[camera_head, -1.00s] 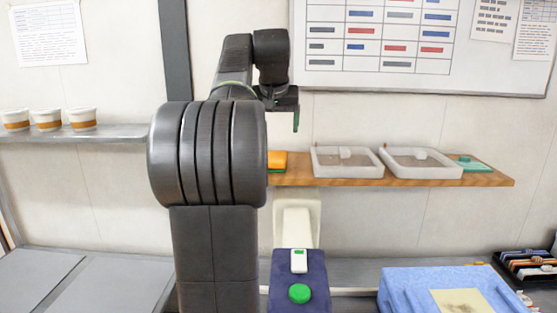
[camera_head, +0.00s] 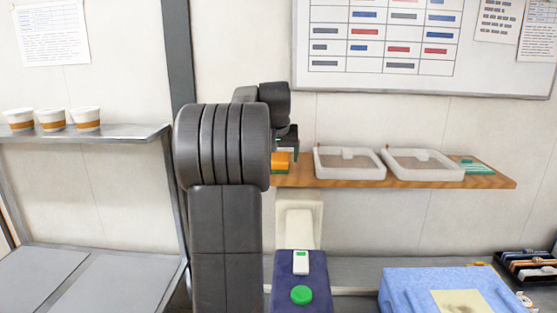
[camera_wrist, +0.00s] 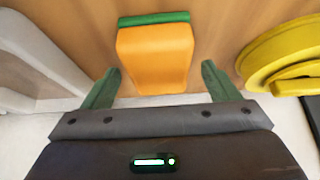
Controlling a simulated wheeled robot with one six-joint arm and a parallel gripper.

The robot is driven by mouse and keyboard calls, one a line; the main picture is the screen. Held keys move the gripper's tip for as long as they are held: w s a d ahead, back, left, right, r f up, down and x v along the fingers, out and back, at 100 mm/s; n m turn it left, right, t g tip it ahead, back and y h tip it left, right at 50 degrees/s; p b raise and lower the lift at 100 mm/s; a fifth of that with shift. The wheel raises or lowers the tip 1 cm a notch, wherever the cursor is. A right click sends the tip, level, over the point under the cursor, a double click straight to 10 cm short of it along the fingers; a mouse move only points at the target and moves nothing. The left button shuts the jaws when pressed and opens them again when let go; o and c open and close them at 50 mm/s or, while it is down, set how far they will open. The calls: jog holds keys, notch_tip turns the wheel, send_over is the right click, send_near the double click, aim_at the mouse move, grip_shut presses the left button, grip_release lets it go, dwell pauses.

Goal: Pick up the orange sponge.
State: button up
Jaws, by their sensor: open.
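The orange sponge (camera_head: 281,160) lies at the left part of the wooden shelf in the head view, partly hidden by my arm. In the wrist view the orange sponge (camera_wrist: 155,55) has a green layer along its far edge. My gripper (camera_wrist: 158,85) is open, with its green fingers to the left and right of the sponge's near end. The gap between the fingers is wider than the sponge, and neither finger appears to touch it. In the head view my gripper (camera_head: 288,140) is mostly hidden behind my arm.
Two pale trays (camera_head: 347,163) (camera_head: 424,164) stand on the wooden shelf (camera_head: 400,183) right of the sponge. A green item (camera_head: 476,167) lies at its right end. In the wrist view a yellow round object (camera_wrist: 285,55) is close on the right and a white tray (camera_wrist: 35,55) on the left.

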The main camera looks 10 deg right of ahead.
aim_at(279, 156)
jog(key=shift+w+d+f, duration=0.1)
jog(key=shift+w+f, duration=0.1)
jog(key=shift+f, duration=0.3)
jog(key=shift+f, duration=0.25)
dwell(0.3)
jog(key=c, duration=1.1)
notch_tip(279, 156, up, 11)
jog(key=shift+f, duration=0.2)
